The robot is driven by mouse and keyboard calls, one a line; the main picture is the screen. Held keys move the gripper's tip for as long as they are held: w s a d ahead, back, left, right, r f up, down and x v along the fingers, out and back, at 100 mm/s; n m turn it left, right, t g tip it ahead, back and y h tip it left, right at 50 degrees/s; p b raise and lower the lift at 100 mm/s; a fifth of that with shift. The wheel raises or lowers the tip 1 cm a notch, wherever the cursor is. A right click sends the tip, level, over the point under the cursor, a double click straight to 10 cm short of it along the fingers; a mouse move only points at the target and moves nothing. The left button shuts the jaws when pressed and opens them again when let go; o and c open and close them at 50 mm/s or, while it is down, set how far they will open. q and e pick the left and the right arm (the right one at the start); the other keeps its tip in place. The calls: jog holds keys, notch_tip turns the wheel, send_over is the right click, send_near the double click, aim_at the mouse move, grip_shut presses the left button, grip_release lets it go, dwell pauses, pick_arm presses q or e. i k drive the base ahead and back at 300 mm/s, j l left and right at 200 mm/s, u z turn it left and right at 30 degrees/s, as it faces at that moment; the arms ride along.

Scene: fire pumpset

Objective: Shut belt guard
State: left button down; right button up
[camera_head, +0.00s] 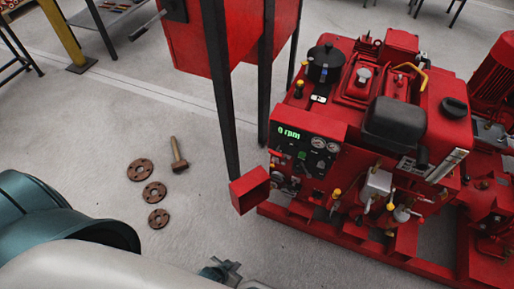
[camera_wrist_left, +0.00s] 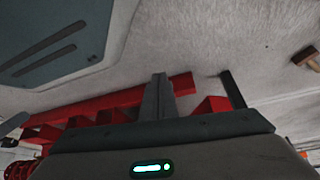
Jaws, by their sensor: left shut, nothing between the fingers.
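The red pumpset (camera_head: 370,130) stands at the right in the head view, with a lit panel reading 0 rpm (camera_head: 289,132). I cannot pick out the belt guard for certain in either view. My left gripper (camera_head: 224,270) is at the bottom edge of the head view, short of the pumpset and touching nothing there. Its fingers also show in the left wrist view (camera_wrist_left: 156,97), shut and empty. Behind them in that view is a red base frame (camera_wrist_left: 100,107) on the floor. My right gripper is not in view.
Rusty flanges (camera_head: 154,192) and a hammer (camera_head: 178,154) lie on the floor. A yellow post (camera_head: 64,33) stands far left.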

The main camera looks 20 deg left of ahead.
aim_at(247, 188)
jog(key=i+j+z, duration=0.1)
jog(key=j+z, duration=0.15)
jog(key=j, duration=0.3)
jog(key=j+z, duration=0.25)
jog(key=j, duration=0.25)
jog(key=j+z, duration=0.25)
jog(key=j, duration=0.35)
jog(key=j+z, duration=0.25)
jog(key=j, duration=0.3)
jog(key=k+j+z, duration=0.1)
jog(key=j+z, duration=0.15)
jog(key=j, duration=0.25)
jog(key=k+j+z, duration=0.25)
jog(key=j, duration=0.3)
jog(key=k+j+z, duration=0.1)
jog(key=j+z, duration=0.15)
jog(key=j, duration=0.25)
jog(key=k+j+z, duration=0.25)
jog(key=j, duration=0.2)
